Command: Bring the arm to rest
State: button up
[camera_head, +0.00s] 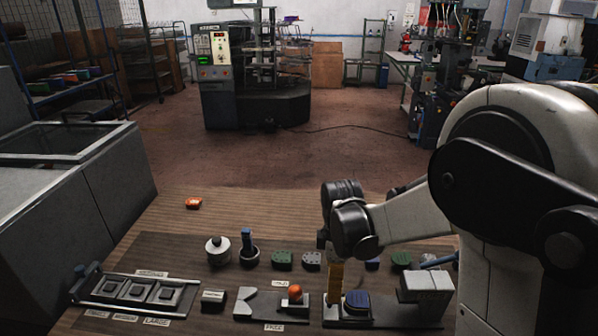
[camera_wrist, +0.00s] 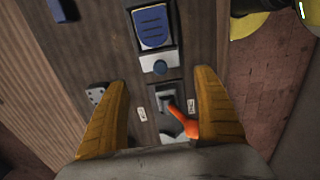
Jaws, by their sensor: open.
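My gripper (camera_head: 336,285) hangs at the end of my bent arm, low over the bench (camera_head: 170,240). In the wrist view its two yellow fingers (camera_wrist: 160,78) stand wide apart with nothing gripped between them. An orange-knobbed lever (camera_head: 295,293) is on a grey fixture to the left of the gripper; it also shows in the wrist view (camera_wrist: 180,118), below the gap between the fingertips. A blue heel piece (camera_head: 356,300) sits in a press fixture just right of the gripper, and it shows at the top of the wrist view (camera_wrist: 153,27). I cannot tell whether the fingers touch anything.
A row of small parts, including a green piece (camera_head: 283,259), a white round pot (camera_head: 217,250) and a cup with a blue-handled tool (camera_head: 248,248), stands behind. A labelled three-place tray (camera_head: 140,293) lies front left. An orange piece (camera_head: 193,204) lies on bare bench at the back left.

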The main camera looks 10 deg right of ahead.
jog(key=shift+s+r, duration=0.15)
jog(key=shift+r, duration=0.3)
jog(key=s+a+r+m+t, duration=0.1)
jog(key=s+r+m+t, duration=0.6)
jog(key=s+r+m, duration=0.6)
jog(key=shift+s+r+m, duration=0.2)
jog(key=shift+s+m, duration=0.35)
jog(key=shift+m, duration=0.35)
